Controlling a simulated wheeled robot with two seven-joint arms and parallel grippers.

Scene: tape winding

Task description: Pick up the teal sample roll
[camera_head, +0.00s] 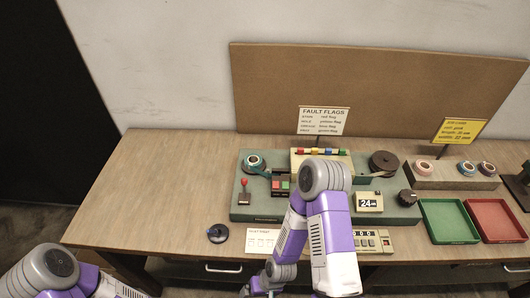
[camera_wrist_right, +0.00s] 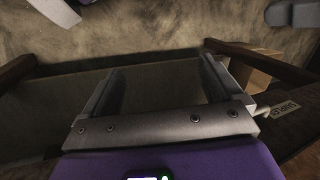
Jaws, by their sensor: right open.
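A roll with a teal ring and pale core (camera_head: 254,161) sits at the left end of the grey-green machine (camera_head: 262,210) in the head view. Three small rolls stand on a wooden block at the right: a pink one (camera_head: 424,165), a bluish one (camera_head: 466,167) and one with a teal and reddish look (camera_head: 487,168). They are too small to tell their exact colours. My right gripper (camera_wrist_right: 160,75) is open and empty in the right wrist view, with no roll near its fingers. My left arm shows at the bottom left, its gripper out of the frame.
A green tray (camera_head: 449,238) and a red tray (camera_head: 524,236) lie at the right. A dark round object (camera_head: 218,233) lies near the table's front edge. My right arm covers the middle of the machine. The table's left side (camera_head: 150,190) is clear.

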